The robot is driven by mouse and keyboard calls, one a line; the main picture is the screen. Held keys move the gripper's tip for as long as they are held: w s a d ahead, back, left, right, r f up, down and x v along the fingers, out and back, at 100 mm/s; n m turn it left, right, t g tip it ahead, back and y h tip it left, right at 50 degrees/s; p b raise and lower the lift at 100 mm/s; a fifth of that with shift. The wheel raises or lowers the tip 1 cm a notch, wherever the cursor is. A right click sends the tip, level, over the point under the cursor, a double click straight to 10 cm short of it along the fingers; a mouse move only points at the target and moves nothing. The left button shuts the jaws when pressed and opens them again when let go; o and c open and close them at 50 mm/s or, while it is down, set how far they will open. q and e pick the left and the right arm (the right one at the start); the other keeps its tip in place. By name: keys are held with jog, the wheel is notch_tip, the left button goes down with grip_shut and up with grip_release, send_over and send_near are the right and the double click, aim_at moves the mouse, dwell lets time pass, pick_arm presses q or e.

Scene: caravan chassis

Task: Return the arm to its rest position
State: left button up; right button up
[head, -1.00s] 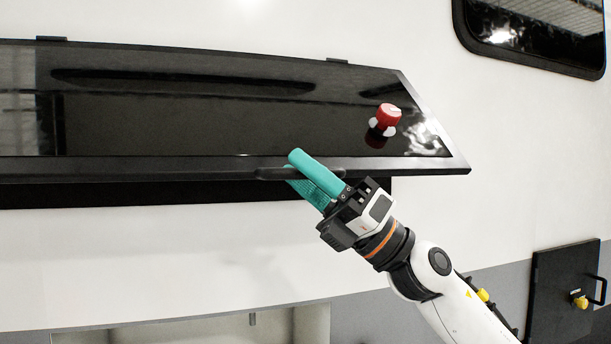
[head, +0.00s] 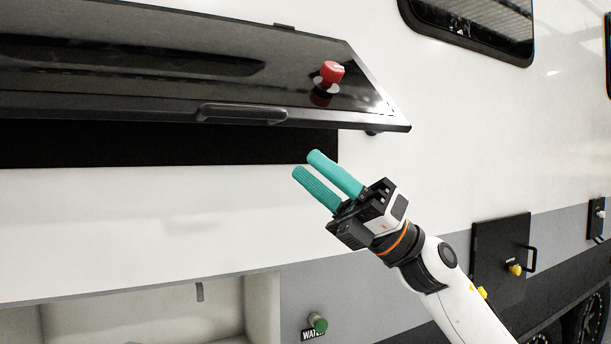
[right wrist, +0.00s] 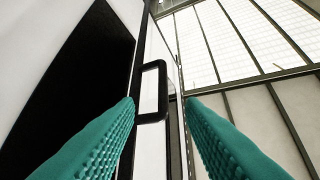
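My right gripper (head: 318,172) is in the head view, below and right of the black hatch panel's handle (head: 242,113). Its two teal fingers are apart with nothing between them, and they do not touch the panel. In the right wrist view the fingers (right wrist: 160,115) are also spread, with the black handle (right wrist: 152,92) beyond them. The black hatch panel (head: 190,95) is tilted out from the white wall, with a dark gap beneath it. A red knob (head: 332,72) is on the panel's right part. My left gripper is not in view.
The white caravan wall (head: 440,150) fills the background. A green button (head: 318,322) is below on the grey band. A small black door (head: 497,255) with a yellow lock is at the lower right. A window (head: 475,30) is at upper right. Space around the gripper looks clear.

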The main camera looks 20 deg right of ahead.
dwell(0.4)
